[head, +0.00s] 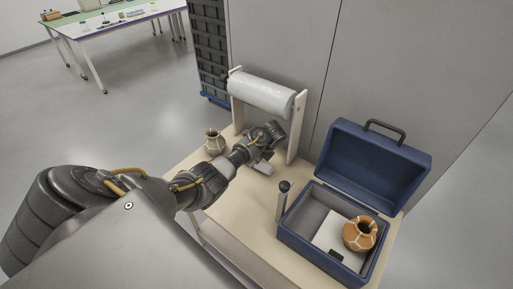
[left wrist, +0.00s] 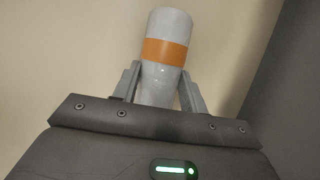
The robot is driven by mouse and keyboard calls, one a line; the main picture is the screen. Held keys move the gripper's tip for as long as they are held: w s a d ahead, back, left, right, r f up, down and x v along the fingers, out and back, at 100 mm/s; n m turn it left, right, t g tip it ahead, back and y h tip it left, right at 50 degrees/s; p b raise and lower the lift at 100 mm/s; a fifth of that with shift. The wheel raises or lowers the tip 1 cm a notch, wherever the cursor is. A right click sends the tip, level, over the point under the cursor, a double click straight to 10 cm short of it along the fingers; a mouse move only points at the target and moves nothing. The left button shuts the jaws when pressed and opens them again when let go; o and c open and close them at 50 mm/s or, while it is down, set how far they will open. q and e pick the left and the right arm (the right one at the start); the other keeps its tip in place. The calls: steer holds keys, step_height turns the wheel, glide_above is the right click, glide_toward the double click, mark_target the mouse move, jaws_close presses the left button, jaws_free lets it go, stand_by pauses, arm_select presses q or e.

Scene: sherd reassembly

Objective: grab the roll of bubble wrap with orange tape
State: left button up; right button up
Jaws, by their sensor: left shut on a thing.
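The roll of bubble wrap (left wrist: 168,24) is a pale grey-white cylinder with a wide orange tape band (left wrist: 166,53) around it. In the left wrist view it stands out between the two grey fingers of my left gripper (left wrist: 160,72), which is shut on it. Its lower part is hidden behind the gripper body. In the head view my left arm reaches over the table to the foot of the roll stand. A pale piece (head: 262,167) shows just below the gripper there, but no orange band can be made out. My right gripper is in neither view.
A large white roll (head: 262,93) hangs on a stand (head: 298,130) at the table's back. A small patterned vase (head: 214,146) stands left of the gripper. An open blue case (head: 320,262) holds an orange pot (head: 359,234). A dark-topped upright tool (head: 282,202) stands beside the case.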

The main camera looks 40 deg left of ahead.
arm_select(q)
steer(key=shift+r, duration=0.6)
steer(key=s+d+r+p, duration=0.7)
steer(key=d+r, duration=0.4)
steer(key=d, duration=0.1)
steer(key=shift+d+r+p, duration=0.15)
steer(key=shift+r+p, duration=0.1)
steer(key=shift+p, duration=0.15)
